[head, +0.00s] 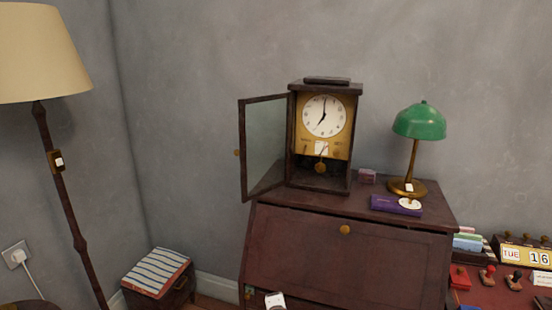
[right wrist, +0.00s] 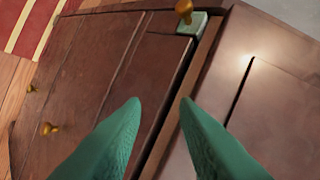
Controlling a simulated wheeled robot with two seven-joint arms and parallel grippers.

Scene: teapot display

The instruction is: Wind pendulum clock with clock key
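The pendulum clock (head: 355,120) stands upright on the dark red-brown desk (head: 345,268) in the head view. Its glass door (head: 265,145) hangs open to the left. I cannot make out a clock key in either view. My left gripper is not in view.
A green lamp (head: 419,122), a purple box (head: 393,205) and a small pinkish box (head: 367,176) stand right of the clock. A floor lamp (head: 70,210) and a striped-top stool (head: 157,272) are at the left. A date block display (head: 524,255) sits at the far right.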

